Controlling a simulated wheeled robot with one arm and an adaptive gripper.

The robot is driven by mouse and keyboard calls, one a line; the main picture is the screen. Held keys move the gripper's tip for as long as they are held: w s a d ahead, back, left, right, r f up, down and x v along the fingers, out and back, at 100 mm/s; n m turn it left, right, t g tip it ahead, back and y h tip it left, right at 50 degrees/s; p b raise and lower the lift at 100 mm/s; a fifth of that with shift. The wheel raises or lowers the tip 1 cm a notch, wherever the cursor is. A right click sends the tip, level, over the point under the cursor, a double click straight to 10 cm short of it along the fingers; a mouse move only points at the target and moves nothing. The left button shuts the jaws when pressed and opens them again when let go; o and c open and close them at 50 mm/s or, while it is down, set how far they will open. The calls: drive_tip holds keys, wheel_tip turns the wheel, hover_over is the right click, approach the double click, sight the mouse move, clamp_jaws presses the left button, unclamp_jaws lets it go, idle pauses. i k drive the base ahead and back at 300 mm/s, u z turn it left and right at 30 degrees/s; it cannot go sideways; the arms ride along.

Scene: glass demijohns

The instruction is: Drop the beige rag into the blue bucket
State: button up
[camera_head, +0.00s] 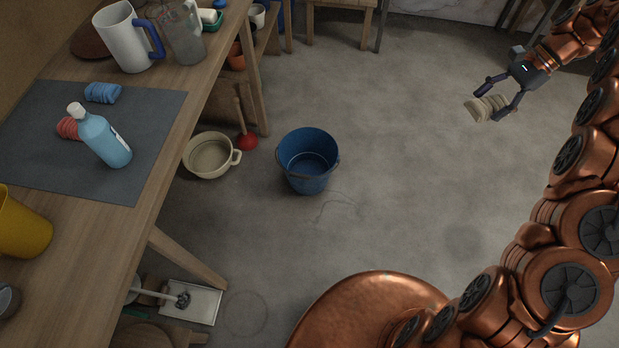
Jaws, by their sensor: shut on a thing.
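The beige rag (483,108) is a small folded bundle at the upper right. My gripper (497,102) is shut on it and holds it above the open floor, well to the right of the bucket. The blue bucket (308,162) stands upright on the floor near the middle of the view. Its open top faces up, and the part of its inside that I see looks empty.
A wooden workbench (165,205) runs along the left, with a grey mat, a blue bottle (104,140), rags and jugs on it. A cream pot (209,157) and a red plunger (247,141) stand left of the bucket. The floor between bucket and gripper is clear.

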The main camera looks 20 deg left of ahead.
sight(308, 166)
drive_tip(key=k, duration=0.65)
drive_tip(key=u, duration=0.9)
drive_tip(key=i, duration=1.05)
